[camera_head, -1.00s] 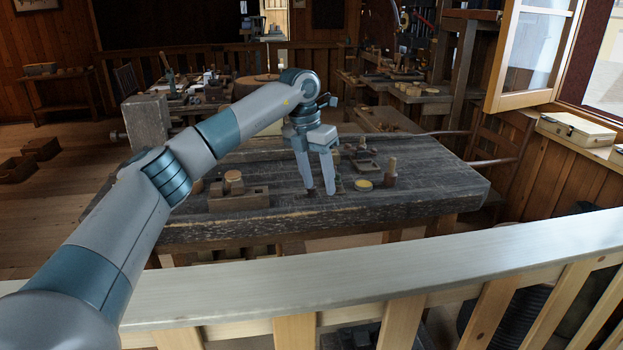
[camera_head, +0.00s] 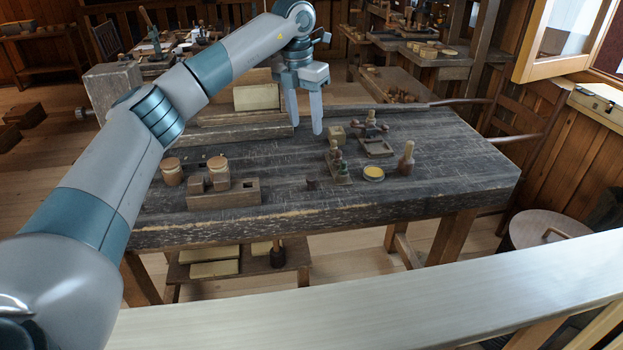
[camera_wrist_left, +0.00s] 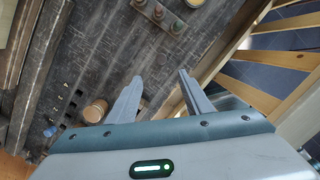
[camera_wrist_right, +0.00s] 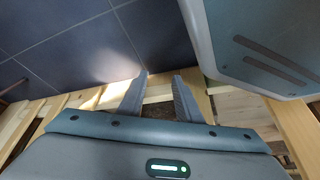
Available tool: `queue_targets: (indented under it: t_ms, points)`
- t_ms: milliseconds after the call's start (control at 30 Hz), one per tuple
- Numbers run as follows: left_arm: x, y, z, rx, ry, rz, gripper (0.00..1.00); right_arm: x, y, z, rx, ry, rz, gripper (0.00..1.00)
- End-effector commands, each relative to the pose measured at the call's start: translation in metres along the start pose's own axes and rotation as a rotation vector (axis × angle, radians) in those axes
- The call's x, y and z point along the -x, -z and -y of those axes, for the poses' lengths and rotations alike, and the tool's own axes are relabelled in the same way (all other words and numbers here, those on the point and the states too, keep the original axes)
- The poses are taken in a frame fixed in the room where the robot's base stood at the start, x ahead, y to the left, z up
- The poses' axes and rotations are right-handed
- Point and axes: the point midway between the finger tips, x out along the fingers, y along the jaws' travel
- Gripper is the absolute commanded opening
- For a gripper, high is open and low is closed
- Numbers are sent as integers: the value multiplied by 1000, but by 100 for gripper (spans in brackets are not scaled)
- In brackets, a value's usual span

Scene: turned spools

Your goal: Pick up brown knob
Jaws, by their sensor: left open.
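A small dark brown knob-like piece (camera_head: 311,185) sits on the worn grey workbench (camera_head: 440,196), near its front middle. It is too small to see in detail, and I cannot be sure that it is the brown knob. My left gripper (camera_head: 306,129) is open and empty above the bench, apart from this piece and behind it in the picture. In the left wrist view its fingers (camera_wrist_left: 160,75) are spread with nothing between them. My right gripper (camera_wrist_right: 160,75) shows only in its own wrist view, open and empty over a wooden rail and dark tiles.
A stand of small spools (camera_head: 338,165), a yellow-topped tin (camera_head: 374,173) and a turned wooden piece (camera_head: 406,160) stand right. A pale rail (camera_head: 400,300) crosses the foreground.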

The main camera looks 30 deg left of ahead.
Motion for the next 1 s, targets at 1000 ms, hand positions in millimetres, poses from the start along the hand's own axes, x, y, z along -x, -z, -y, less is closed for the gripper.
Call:
queue_targets:
  t_ms: [1000]
  points:
    - [-107, 1, 0, 0, 0, -2, 46, 8, 31, 18, 10, 20, -150, 31]
